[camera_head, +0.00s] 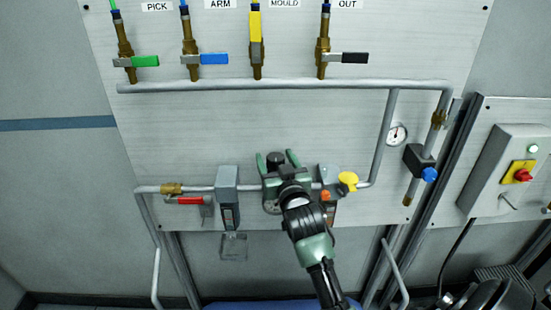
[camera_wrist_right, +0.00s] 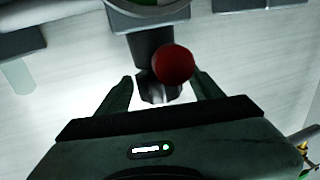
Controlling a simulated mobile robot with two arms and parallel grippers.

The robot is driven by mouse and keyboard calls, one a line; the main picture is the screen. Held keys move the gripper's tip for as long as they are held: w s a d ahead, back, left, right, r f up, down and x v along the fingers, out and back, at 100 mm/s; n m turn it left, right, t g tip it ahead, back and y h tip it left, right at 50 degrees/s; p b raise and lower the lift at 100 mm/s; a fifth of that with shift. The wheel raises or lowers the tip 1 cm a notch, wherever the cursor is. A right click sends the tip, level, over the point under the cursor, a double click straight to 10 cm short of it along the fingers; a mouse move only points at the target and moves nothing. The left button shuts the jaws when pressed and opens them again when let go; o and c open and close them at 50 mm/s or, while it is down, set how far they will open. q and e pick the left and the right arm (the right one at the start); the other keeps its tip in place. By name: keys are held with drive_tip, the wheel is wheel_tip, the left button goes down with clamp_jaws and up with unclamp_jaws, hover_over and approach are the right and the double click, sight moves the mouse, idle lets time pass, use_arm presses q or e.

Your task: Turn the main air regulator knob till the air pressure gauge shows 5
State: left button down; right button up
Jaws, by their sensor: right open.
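A black knob (camera_head: 275,158) stands on top of a unit on the lower pipe, which I take to be the main air regulator. My right gripper (camera_head: 277,160) is open, with one finger on each side of this knob. In the right wrist view the dark knob (camera_wrist_right: 153,92) also shows between the fingers, with gaps at both sides; a red ball (camera_wrist_right: 173,65) partly covers it. A round white gauge (camera_head: 397,133) sits at the right of the panel; its reading is too small to tell. My gripper and arm hide much of the regulator unit. My left gripper is not in view.
A blue-knobbed valve (camera_head: 428,174) is below the gauge. A yellow knob (camera_head: 348,180) and an orange one (camera_head: 325,196) are right of my gripper. A grey block (camera_head: 227,180) and red handle (camera_head: 188,201) are left. Several coloured valves line the top.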

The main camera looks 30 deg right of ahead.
drive_tip(key=c, duration=1.4)
drive_tip(key=shift+y, duration=0.3)
drive_tip(key=shift+n+t+y+p, duration=0.3)
drive_tip(key=shift+n+y+p, duration=0.3)
drive_tip(key=shift+n+y, duration=0.25)
drive_tip(key=shift+d+n+y, duration=0.1)
drive_tip(key=shift+n+y, duration=0.45)
drive_tip(key=shift+y, duration=0.3)
drive_tip(key=shift+f+n+y, duration=0.1)
drive_tip(key=shift+n+y, duration=0.7)
drive_tip(key=shift+y, duration=0.4)
drive_tip(key=shift+n+y+b, duration=0.7)
drive_tip(key=shift+y+b, duration=0.1)
drive_tip(key=shift+y, duration=0.5)
